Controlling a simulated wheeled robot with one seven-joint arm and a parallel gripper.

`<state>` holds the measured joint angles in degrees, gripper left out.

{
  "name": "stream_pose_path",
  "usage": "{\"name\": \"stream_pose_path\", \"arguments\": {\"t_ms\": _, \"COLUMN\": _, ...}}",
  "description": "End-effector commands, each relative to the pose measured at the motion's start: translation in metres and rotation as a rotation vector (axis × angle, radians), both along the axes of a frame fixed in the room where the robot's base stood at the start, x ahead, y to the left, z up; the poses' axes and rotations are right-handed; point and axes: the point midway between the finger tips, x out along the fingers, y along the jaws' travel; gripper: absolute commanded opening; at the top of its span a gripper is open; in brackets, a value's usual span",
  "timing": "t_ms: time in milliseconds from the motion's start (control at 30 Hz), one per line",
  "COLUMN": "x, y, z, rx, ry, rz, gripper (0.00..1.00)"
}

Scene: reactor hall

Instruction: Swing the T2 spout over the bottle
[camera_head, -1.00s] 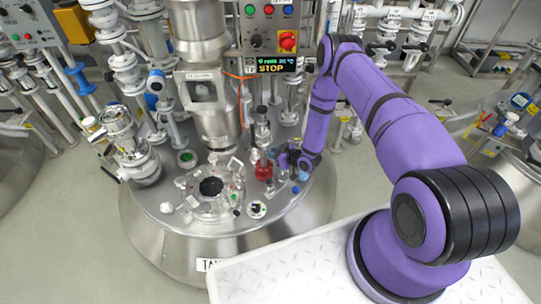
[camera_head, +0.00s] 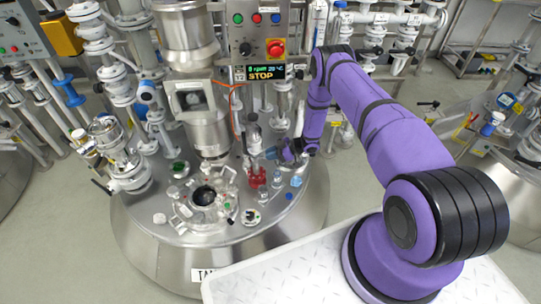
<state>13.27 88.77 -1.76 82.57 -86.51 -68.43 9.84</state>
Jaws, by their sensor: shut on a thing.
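My gripper (camera_head: 287,152) is at the right of the grey upright fitting on the tank lid. It is small and partly hidden by its own wrist; its jaws are shut on what looks like the T2 spout (camera_head: 271,153), at the side of that fitting. The red part (camera_head: 256,178) stands on the lid just below and left of the gripper. I cannot make out the bottle for sure; small blue-topped items (camera_head: 296,181) sit on the lid below the gripper. I cannot tell whether the spout's mouth is over any of them.
The steel tank lid (camera_head: 150,220) has a round glass-covered port (camera_head: 204,196) at its front. A control panel reading STOP (camera_head: 262,45) hangs behind the fitting. A steel column (camera_head: 205,130) and several white pipes crowd the left. The right side of the lid is clearer.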

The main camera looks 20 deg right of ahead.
Motion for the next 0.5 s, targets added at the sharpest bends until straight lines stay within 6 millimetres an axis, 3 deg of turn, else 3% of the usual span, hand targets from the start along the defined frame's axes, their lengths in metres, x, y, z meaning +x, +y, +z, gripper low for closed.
{"name": "stream_pose_path", "arguments": {"t_ms": 400, "x": 0.0017, "y": 0.0000, "z": 0.0007, "rx": 0.001, "ry": -0.003, "rz": 0.005, "gripper": 0.00}}
{"name": "stream_pose_path", "arguments": {"t_ms": 433, "x": 0.0018, "y": 0.0000, "z": 0.0007, "rx": 0.001, "ry": -0.003, "rz": 0.005, "gripper": 0.21}}
{"name": "stream_pose_path", "arguments": {"t_ms": 500, "x": 0.0017, "y": 0.0000, "z": 0.0006, "rx": 0.000, "ry": -0.002, "rz": 0.005, "gripper": 0.37}}
